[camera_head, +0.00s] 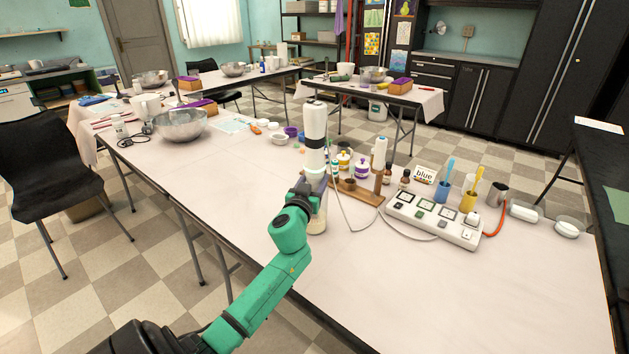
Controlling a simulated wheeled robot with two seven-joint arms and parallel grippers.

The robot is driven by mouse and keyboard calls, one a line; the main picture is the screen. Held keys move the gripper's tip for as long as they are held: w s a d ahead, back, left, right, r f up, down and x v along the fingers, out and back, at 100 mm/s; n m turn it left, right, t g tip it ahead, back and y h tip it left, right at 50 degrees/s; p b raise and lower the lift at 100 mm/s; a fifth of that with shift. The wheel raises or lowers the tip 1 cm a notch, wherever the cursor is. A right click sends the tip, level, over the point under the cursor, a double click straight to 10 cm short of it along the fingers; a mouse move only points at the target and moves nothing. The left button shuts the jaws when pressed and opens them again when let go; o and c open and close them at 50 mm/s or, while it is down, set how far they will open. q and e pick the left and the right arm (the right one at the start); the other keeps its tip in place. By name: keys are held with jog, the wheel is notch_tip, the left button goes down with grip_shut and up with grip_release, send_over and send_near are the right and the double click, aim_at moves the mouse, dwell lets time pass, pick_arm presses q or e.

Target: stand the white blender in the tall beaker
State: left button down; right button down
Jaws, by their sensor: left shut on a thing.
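My right gripper is out of view.
Small bottles and cups stand behind. The table's front right is clear.

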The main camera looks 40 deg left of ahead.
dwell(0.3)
pick_arm(q)
jog(key=shift+c, duration=0.6)
grip_release()
jog(key=shift+o, duration=0.6)
jog(key=shift+f, duration=0.2)
jog(key=shift+r, duration=0.1)
jog(key=shift+v, duration=1.05)
jog(key=p+v, duration=0.1)
jog(key=v, duration=0.8)
